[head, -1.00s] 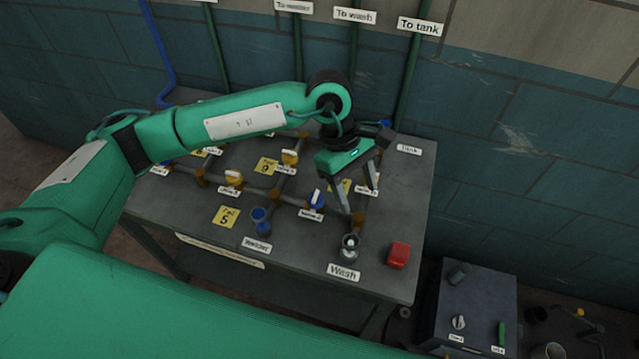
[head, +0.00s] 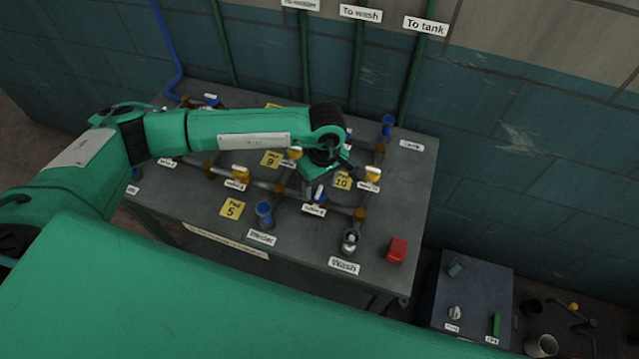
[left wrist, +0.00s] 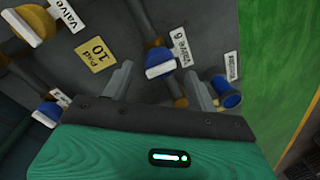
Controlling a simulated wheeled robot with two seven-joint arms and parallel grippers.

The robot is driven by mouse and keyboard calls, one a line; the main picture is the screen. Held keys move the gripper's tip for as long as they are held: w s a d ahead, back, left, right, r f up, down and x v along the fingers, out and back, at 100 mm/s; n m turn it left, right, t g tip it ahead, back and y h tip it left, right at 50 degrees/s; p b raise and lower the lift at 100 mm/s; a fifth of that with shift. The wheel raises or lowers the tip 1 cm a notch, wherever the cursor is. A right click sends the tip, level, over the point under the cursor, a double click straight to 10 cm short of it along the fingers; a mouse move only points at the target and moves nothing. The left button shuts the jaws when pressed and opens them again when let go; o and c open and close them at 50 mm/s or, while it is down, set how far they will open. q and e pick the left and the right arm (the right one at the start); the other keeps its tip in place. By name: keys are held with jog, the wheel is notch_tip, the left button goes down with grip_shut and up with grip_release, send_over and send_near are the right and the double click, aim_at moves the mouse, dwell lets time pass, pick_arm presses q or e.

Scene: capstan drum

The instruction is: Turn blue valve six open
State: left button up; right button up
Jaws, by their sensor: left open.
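Blue valve six (head: 319,193) stands on the pipework of the grey table, with its small white label (head: 314,210) just in front. In the left wrist view, the valve's blue and white handle (left wrist: 160,63) lies near the gap between the fingertips, beside the label "Valve 6". My left gripper (left wrist: 160,82) is open and empty, with one finger on each side of the handle's line. In the head view the left gripper (head: 312,182) is right at the valve and partly hides it. I cannot tell whether the fingers touch it. My right gripper is not in view.
A yellow valve (head: 372,174) and yellow pad 10 (head: 342,181) are close on the right. A red block (head: 397,250) sits at the front right.

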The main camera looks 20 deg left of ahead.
pick_arm(q)
jog(key=shift+f, duration=1.2)
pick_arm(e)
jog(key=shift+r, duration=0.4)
pick_arm(q)
jog(key=c, duration=1)
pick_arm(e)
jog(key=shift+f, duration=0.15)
